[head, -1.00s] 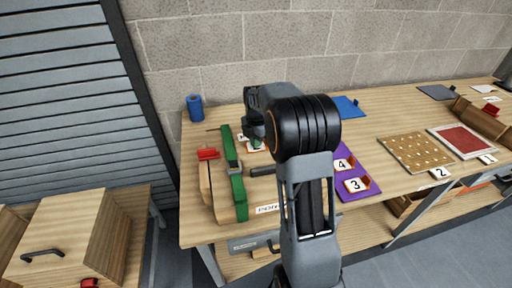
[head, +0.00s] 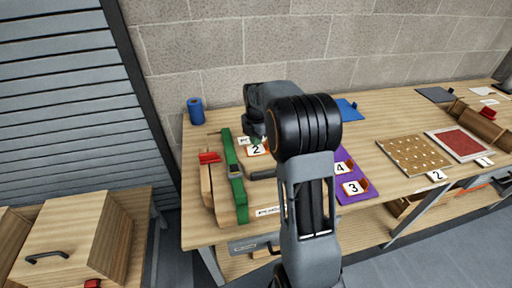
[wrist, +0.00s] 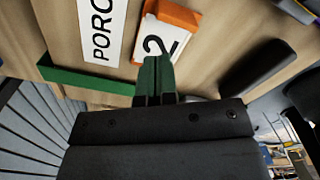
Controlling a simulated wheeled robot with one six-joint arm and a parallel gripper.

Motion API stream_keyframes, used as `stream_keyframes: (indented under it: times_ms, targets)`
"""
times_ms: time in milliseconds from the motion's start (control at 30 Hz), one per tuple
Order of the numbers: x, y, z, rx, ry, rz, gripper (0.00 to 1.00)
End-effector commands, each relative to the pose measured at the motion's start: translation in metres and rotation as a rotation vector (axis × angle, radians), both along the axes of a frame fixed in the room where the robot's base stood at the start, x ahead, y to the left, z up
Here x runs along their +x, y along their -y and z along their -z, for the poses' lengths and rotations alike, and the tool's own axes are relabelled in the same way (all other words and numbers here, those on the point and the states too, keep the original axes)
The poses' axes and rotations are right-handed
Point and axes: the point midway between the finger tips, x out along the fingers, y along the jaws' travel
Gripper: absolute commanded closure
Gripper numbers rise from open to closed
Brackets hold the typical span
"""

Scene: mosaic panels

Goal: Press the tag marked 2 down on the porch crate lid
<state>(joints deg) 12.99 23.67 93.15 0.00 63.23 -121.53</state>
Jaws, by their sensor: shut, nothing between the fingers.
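The tag marked 2 (head: 256,151), a white face on an orange body, lies on the porch crate lid (head: 219,190), beside a white label. In the wrist view the tag (wrist: 164,40) is next to the label reading PORC (wrist: 103,28), whose end is cut off. My gripper (head: 256,137) is over the lid near the tag. Its green fingers (wrist: 154,62) are shut and empty, with the tips in front of the tag's near edge. I cannot tell whether they touch it.
A green strap (head: 235,180) crosses the lid, and a black handle (head: 262,174) is to its right. A red clip (head: 209,157) sits at the left. Tags 3 (head: 352,188) and 4 (head: 340,168) lie on a purple mat (head: 351,197). A blue roll (head: 195,111) stands behind.

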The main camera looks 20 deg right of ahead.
Motion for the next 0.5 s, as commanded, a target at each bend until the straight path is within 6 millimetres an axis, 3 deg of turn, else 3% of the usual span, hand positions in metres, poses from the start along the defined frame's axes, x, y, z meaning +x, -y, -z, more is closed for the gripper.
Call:
stream_keyframes:
  times_ms: [500]
  targets:
    - [0.000,0.000,-0.047,0.000,0.002,0.000,1.00]
